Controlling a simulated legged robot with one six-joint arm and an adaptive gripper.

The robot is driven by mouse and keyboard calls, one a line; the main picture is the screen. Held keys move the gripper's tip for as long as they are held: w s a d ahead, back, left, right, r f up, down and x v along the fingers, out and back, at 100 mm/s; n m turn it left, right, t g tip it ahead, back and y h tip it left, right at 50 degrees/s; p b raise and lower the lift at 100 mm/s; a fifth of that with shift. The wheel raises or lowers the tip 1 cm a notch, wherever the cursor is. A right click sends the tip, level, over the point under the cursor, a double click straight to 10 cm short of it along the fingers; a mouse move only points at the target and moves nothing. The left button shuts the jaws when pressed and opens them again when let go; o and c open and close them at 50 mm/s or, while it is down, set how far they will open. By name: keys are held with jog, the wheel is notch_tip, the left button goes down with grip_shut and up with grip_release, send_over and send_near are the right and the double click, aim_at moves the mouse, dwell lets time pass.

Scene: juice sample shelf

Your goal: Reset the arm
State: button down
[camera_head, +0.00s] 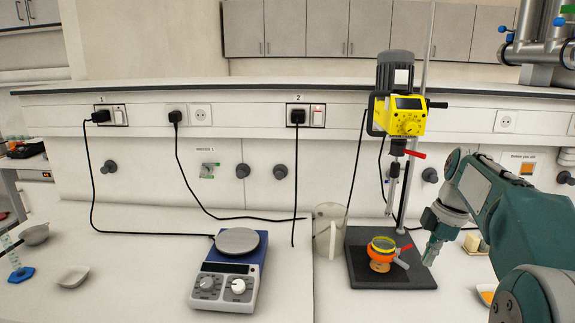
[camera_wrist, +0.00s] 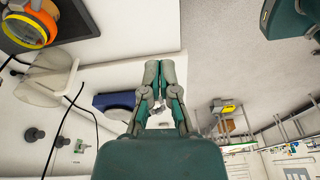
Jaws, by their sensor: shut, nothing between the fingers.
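My gripper (camera_head: 431,254) hangs at the end of my teal arm on the right side of the head view, pointing down. It is to the right of the stirrer stand and above the white bench. In the wrist view my gripper (camera_wrist: 160,66) shows in the middle with its fingertips together and nothing between them. The gripper is apart from the stand and from the things on the bench.
A yellow overhead stirrer (camera_head: 400,115) stands on a black base (camera_head: 362,270) with an orange holder (camera_head: 381,262). A clear beaker (camera_head: 327,232) and a hotplate (camera_head: 229,275) stand left of it. A white dish (camera_head: 73,276) lies farther left. Cords hang from the wall sockets.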

jog(key=s+a+r+m+t+h, duration=0.1)
jog(key=s+a+m+t+h, duration=0.15)
jog(key=s+a+m, duration=0.9)
jog(key=s+a+f+m+t, duration=0.2)
jog(key=s+f, duration=0.4)
jog(key=s, duration=0.6)
jog(key=m+t, duration=0.1)
jog(key=m, duration=0.1)
jog(key=shift+f+m, duration=0.15)
jog(key=shift+m, duration=0.2)
